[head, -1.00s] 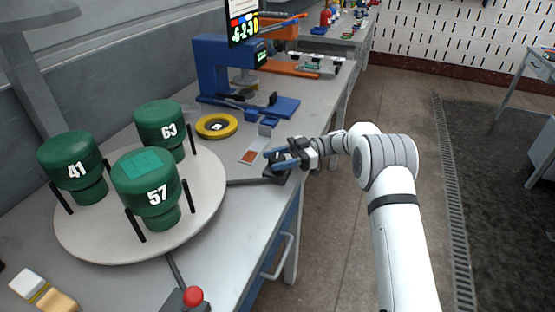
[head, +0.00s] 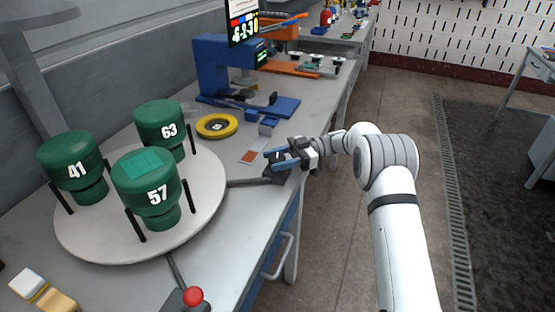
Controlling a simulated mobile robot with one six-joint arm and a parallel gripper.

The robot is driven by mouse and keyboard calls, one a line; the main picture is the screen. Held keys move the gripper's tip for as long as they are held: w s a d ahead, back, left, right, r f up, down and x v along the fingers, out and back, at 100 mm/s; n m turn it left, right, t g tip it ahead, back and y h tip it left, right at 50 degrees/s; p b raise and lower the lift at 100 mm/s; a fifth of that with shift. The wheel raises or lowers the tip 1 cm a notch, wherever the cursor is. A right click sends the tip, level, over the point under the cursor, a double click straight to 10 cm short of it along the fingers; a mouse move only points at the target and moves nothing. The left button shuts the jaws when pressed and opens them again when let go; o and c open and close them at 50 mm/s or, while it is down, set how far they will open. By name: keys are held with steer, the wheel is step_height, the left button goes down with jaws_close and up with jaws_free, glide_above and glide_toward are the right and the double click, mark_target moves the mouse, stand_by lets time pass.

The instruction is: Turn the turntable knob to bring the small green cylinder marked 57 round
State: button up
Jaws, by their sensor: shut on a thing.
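The green cylinder marked 57 (head: 150,192) stands upright on the round pale turntable (head: 95,243), at its front right. It has a lighter green square patch on top. The cylinder marked 41 (head: 74,166) is at the left and the one marked 63 (head: 162,124) at the back. The dark turntable knob (head: 277,176) sits on a small box near the table's right edge, joined to the turntable by a dark bar. My gripper (head: 280,160) reaches in from the right and is shut on the knob, its blue fingers partly hiding it.
A red-topped button (head: 193,296) stands at the front edge. A yellow ring (head: 216,126) and a blue press-like machine (head: 240,75) are behind the knob. Black posts stand around the cylinders. Open floor is at the right.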

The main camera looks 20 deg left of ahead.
steer(key=o, duration=1)
steer(key=shift+d, duration=0.1)
steer(key=v, duration=0.7)
steer(key=shift+w+d+f, duration=0.1)
steer(key=shift+w+d, duration=0.05)
steer(key=shift+w, duration=0.05)
steer(key=shift+w, duration=0.1)
